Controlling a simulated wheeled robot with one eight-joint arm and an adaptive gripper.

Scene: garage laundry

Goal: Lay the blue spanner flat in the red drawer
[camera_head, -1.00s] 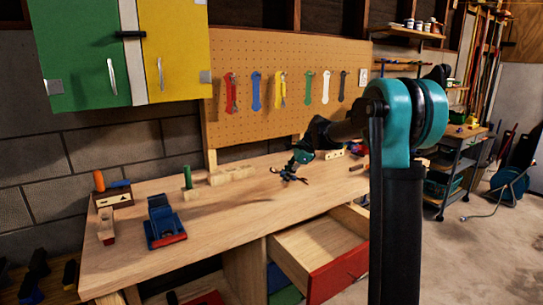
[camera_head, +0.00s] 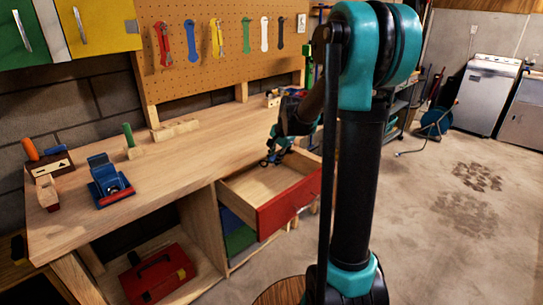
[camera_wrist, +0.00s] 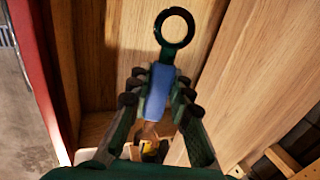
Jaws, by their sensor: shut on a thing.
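The red drawer (camera_head: 290,207) is pulled out under the right end of the workbench, its wooden inside bare. My gripper (camera_head: 272,160) is over its back part, close to the bench edge. In the wrist view my gripper (camera_wrist: 160,86) is shut on the blue spanner (camera_wrist: 157,93). Its blue shaft lies between the fingers and a dark ring end sticks out past them. The other end is mostly hidden by the gripper. The red drawer front (camera_wrist: 34,75) runs along the left of the wrist view. I cannot tell whether the spanner touches the drawer.
Another blue tool (camera_head: 193,40) hangs among several tools on the pegboard (camera_head: 175,75). A blue vise-like tool (camera_head: 108,182) and wooden blocks stand on the workbench (camera_head: 185,165). Blue and green drawers (camera_head: 240,240) are below the red one. A red toolbox (camera_head: 158,275) sits on the lower shelf.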

